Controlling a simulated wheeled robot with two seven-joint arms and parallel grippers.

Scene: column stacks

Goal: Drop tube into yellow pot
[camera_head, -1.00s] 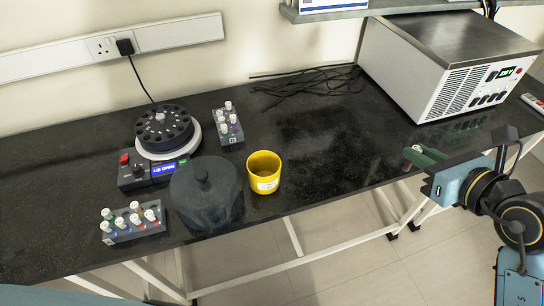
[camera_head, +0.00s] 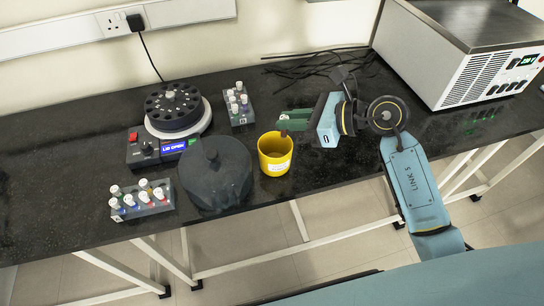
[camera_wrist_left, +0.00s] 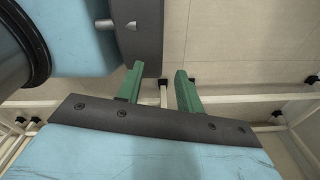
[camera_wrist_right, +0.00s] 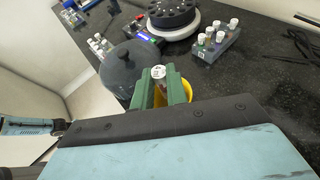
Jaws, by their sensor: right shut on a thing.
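The yellow pot (camera_head: 276,163) stands upright on the black bench, right of the dark lid; in the right wrist view (camera_wrist_right: 183,92) it is partly hidden behind my right fingers. My right gripper (camera_head: 284,121) reaches in from the right, its green fingertips at the pot's back rim as seen from the head. In the right wrist view it is shut on a white-capped tube (camera_wrist_right: 159,76) between the green fingers, in front of the pot. The tube's lower end is hard to make out. My left gripper (camera_wrist_left: 158,84) is open and empty above the floor.
A centrifuge (camera_head: 172,109) marked "LID OPEN" stands at the left, its dark lid (camera_head: 215,175) on the bench. Tube racks stand at the front left (camera_head: 141,202) and behind the pot (camera_head: 239,112). A metal instrument box (camera_head: 462,62) stands at the right, black cables (camera_head: 312,62) at the back.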

